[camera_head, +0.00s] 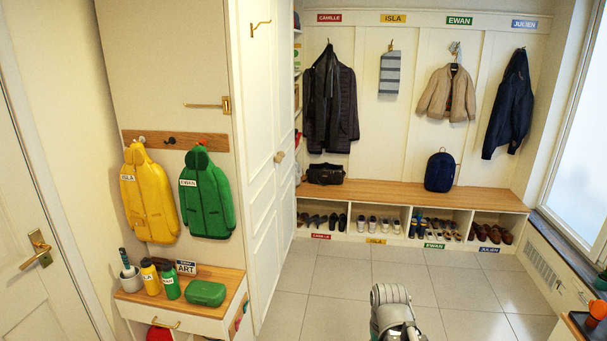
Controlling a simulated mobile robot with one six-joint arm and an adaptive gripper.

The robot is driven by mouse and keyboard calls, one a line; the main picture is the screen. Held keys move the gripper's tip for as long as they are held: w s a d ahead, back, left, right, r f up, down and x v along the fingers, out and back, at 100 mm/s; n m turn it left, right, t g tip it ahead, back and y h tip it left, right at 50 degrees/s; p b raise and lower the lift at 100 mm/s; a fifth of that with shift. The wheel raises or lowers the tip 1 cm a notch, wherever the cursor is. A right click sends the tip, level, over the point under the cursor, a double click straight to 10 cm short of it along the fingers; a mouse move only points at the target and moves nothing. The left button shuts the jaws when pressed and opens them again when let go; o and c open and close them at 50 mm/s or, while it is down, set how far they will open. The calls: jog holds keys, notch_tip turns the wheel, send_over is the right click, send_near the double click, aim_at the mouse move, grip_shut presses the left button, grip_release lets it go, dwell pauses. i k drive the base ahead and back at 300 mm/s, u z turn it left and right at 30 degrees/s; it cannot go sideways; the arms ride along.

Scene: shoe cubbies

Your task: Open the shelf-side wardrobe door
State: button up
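The white panelled wardrobe stands left of centre, seen at a steep angle. Its shelf-side door (284,90) is the part closest to the open shelves at the back, and it looks shut. A small brass knob (279,157) sits about halfway up the wardrobe front. I cannot clearly make out the seam between the doors. A grey and white part of my arm shows at the bottom, right of centre, well apart from the wardrobe. My gripper's fingers do not show.
The tiled floor (345,275) in front of the wardrobe is clear. A small cabinet (207,272) with bottles and a green case stands at the front left. A bench (400,195) with shoe cubbies runs along the back. Brass hooks stick out near the wardrobe's upper front (260,24).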

aim_at(248, 23)
jog(key=i, duration=3.3)
jog(key=z, duration=0.1)
